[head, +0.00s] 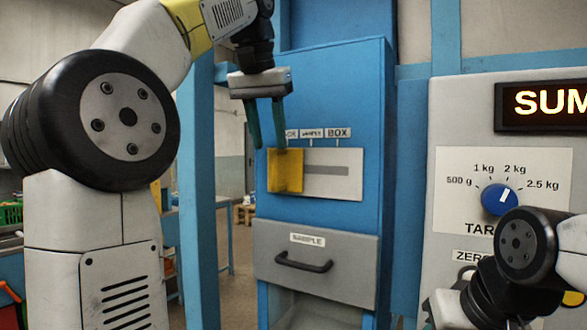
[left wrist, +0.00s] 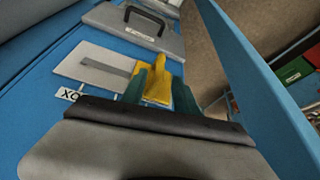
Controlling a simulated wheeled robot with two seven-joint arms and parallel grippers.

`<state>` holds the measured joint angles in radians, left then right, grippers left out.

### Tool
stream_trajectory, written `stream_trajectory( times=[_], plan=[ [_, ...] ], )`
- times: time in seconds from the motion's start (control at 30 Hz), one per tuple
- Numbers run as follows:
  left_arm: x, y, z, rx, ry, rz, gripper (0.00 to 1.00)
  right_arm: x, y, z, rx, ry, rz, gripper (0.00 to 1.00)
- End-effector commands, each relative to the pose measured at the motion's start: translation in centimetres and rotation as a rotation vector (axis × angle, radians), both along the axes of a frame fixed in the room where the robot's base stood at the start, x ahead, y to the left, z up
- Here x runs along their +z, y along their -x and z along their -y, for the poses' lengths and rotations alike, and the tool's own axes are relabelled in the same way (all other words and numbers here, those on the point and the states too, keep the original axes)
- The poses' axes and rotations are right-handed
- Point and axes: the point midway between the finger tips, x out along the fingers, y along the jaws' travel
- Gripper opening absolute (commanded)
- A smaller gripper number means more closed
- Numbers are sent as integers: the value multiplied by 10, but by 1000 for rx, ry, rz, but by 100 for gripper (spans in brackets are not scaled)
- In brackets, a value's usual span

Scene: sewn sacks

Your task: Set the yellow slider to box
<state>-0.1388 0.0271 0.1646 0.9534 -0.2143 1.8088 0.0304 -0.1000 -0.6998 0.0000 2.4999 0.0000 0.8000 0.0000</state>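The yellow slider (head: 286,171) sits at the left end of a slot in a white plate (head: 340,191) on the blue cabinet. The BOX label (head: 338,132) is above the right part of the plate; two other labels stand left of it. My left gripper (head: 268,147) is open, its green fingers pointing down at the slider's upper edge. In the left wrist view the slider (left wrist: 157,84) shows between the spread fingers (left wrist: 160,90); whether they touch it I cannot tell. My right gripper (head: 440,316) is partly visible at the lower right, its fingers mostly hidden or cut off.
Below the plate is a grey SAMPLE drawer (head: 314,266) with a black handle. To the right stands a pale panel with a blue weight knob (head: 499,199) and a lit display (head: 541,105). A blue post (head: 195,200) stands left of the cabinet.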

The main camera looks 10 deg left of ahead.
Motion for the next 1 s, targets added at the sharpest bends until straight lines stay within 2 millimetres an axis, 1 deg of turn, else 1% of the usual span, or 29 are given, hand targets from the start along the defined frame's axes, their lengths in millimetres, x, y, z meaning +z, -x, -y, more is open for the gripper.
stream_trajectory(
  times=[0.17, 0.4, 0.5, 0.63, 0.87, 0.9, 0.97, 1.0],
  plan=[
    [-18, -6, 1, 0, 0, -3, 36, 0, 0, 0, 0, 0, 0, 36],
    [-53, -21, 2, 1, -1, -3, 36, 0, 0, 0, 0, 0, 0, 36],
    [-63, -25, 3, 1, 0, -2, 36, 0, 0, 0, 0, 0, 0, 36],
    [-69, -28, 4, 0, 0, 0, 36, 0, 0, 0, 0, 0, 0, 36],
    [-70, -28, 4, 0, 1, 0, 36, 0, 0, 0, 0, 0, 0, 36],
    [-70, -28, 4, 0, 1, 0, 34, 0, 0, 0, 0, 0, 0, 36],
    [-70, -28, 4, 0, 1, 1, 22, 0, 0, 0, 0, 0, 0, 36],
    [-70, -28, 4, 0, 1, 1, 14, 0, 0, 0, 0, 0, 0, 36]
  ],
)
